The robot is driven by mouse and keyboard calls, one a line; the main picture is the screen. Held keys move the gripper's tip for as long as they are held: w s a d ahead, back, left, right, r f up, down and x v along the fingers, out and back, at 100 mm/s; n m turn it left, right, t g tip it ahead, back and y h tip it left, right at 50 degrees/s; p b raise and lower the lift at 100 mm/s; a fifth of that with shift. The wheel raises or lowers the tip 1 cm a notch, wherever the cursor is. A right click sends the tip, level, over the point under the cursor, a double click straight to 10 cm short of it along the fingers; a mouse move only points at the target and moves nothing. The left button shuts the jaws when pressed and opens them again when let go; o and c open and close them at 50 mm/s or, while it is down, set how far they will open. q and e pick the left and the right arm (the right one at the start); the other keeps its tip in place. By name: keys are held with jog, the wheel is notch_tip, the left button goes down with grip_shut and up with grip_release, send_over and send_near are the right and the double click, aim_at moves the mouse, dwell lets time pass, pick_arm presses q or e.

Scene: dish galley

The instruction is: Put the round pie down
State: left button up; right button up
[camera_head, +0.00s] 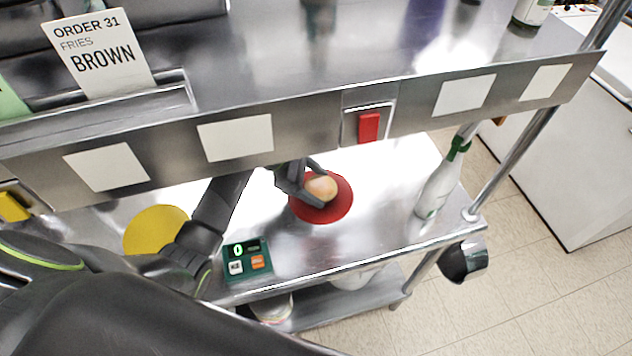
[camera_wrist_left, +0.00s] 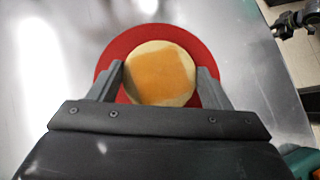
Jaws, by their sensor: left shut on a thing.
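The round pie (camera_head: 321,188) is pale with an orange-brown top. My left gripper (camera_head: 308,186) is shut on it, with one finger on each side in the left wrist view, where the pie (camera_wrist_left: 160,74) fills the space between the fingertips (camera_wrist_left: 161,80). The pie is over the red round mat (camera_head: 339,208) on the lower steel shelf; the mat (camera_wrist_left: 106,62) shows around it in the wrist view. I cannot tell whether the pie touches the mat.
A yellow round mat (camera_head: 155,228) lies to the left. A green device with buttons (camera_head: 248,260) sits near the front edge. A white spray bottle (camera_head: 437,187) stands to the right. The upper shelf's front edge (camera_head: 235,137), with a red switch (camera_head: 369,126), overhangs the work area.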

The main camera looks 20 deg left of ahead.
pick_arm(q)
jog(key=shift+f, duration=0.15)
jog(key=o, duration=1.1)
jog(key=shift+c, duration=0.2)
jog(key=shift+r, duration=0.3)
jog(key=b+v, duration=0.4)
jog(key=v, duration=0.8)
jog(key=shift+f, duration=0.15)
